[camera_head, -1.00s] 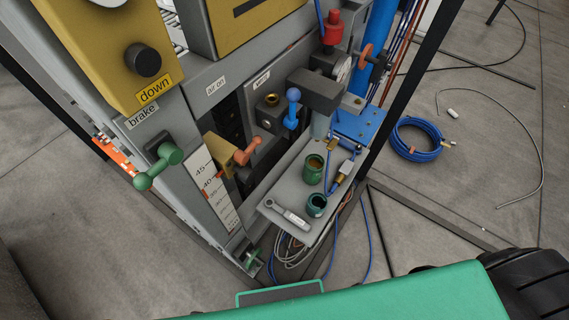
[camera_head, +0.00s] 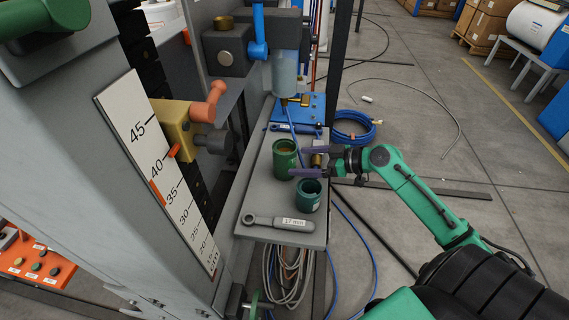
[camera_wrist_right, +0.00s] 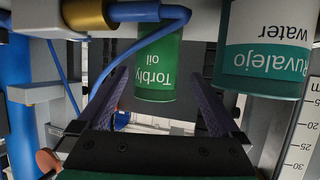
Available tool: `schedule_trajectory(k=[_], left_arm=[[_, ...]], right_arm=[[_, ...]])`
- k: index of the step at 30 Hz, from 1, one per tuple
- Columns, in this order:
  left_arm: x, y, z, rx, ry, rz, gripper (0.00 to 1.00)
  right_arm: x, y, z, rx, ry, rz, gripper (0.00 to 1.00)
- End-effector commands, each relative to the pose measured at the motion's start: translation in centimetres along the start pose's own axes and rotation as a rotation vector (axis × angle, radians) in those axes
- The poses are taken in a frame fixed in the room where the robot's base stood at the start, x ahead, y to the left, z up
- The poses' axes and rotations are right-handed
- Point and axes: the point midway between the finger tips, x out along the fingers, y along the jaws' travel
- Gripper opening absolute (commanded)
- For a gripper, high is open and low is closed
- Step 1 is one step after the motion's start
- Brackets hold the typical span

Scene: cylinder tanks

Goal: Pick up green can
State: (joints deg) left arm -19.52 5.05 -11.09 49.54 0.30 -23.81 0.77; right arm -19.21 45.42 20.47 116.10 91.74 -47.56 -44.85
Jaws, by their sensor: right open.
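The green can (camera_head: 285,160) stands upright on the grey shelf (camera_head: 262,190). It is open at the top, with brownish contents. In the right wrist view the green can (camera_wrist_right: 158,75) appears upside down, labelled "Torbly oil". My right gripper (camera_head: 297,161) is open, its purple fingers pointing left at the can's right side. In the wrist view the can shows in the gap between the fingertips (camera_wrist_right: 160,74); I cannot tell how far they reach around it. My left gripper is not in view.
A teal can (camera_head: 309,197), labelled "Ruvalejo water" in the wrist view (camera_wrist_right: 265,58), stands close by in front. A wrench (camera_head: 277,222) lies at the shelf's front edge. A blue lever (camera_head: 258,35) hangs above the shelf's back.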

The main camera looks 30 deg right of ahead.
Motion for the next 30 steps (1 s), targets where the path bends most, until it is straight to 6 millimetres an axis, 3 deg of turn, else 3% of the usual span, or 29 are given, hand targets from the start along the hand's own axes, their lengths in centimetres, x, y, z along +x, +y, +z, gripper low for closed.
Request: schedule_trajectory(k=[12, 20, 27, 28, 30], left_arm=[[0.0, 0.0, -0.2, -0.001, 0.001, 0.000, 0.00], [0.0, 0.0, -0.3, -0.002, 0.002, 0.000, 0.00], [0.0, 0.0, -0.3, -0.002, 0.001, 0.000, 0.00], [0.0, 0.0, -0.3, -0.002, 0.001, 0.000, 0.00], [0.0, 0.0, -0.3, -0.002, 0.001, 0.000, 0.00]], right_arm=[[6.4, 0.5, -0.4, 0.004, 0.003, 0.004, 1.00], [7.0, 0.5, -0.3, 0.004, 0.000, 0.003, 1.00], [7.0, 0.5, -0.3, 0.004, 0.000, 0.003, 0.08], [7.0, 0.5, -0.4, 0.003, 0.002, 0.004, 0.02], [7.0, 0.5, -0.4, 0.003, 0.002, 0.004, 0.02]])
